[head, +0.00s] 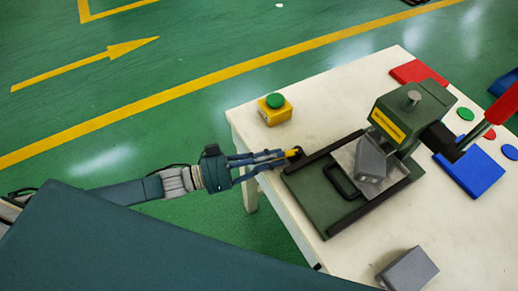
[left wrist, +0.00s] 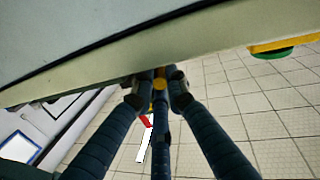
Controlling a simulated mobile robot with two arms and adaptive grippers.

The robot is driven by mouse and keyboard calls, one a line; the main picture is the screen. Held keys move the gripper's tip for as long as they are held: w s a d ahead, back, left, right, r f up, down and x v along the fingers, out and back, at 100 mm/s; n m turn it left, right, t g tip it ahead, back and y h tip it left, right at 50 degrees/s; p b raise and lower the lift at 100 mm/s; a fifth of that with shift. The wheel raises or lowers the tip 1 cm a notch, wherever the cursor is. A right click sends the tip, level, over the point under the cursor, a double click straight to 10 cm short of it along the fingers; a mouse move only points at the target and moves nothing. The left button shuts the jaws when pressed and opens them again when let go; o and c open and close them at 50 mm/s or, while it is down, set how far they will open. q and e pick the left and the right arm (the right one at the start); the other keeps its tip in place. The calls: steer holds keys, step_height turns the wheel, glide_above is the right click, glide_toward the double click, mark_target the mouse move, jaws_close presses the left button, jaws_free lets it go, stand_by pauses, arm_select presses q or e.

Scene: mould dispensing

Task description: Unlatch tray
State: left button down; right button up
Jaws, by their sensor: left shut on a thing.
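My left gripper (head: 288,157) reaches in from the left at the table's near-left edge. Its fingers are shut on a small yellow latch piece (head: 292,153) at the left corner of the green machine base. In the left wrist view the yellow latch piece (left wrist: 160,83) sits between the fingertips, just under the table edge. The metal tray (head: 347,157) lies on the base between dark rails, with a black loop handle (head: 340,186) at its front. A grey block (head: 371,162) rests on the tray under the green press head (head: 405,108). My right gripper is not in view.
A yellow box with a green button (head: 275,107) stands at the table's left corner. A loose grey block (head: 408,271) lies at the front. A red lever (head: 503,104) rises at right, near a blue plate (head: 470,172) and a red plate (head: 418,72).

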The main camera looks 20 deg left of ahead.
arm_select(q)
steer(key=shift+s+d+r+n+t+y+p, duration=0.1)
steer(key=shift+s+d+n+t+y+p, duration=0.15)
steer(key=shift+n+t+y+p, duration=0.2)
steer(key=shift+s+n+t+y, duration=0.15)
steer(key=shift+n+t+y, duration=0.1)
steer(key=shift+t, duration=0.2)
steer(key=shift+f+p, duration=0.25)
steer(key=shift+p, duration=0.05)
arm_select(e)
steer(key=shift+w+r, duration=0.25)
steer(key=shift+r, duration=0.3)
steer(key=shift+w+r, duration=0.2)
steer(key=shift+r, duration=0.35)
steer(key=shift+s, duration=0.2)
arm_select(q)
steer(key=c, duration=2)
jaws_free()
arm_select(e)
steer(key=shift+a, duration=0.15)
arm_select(q)
steer(key=v, duration=1.2)
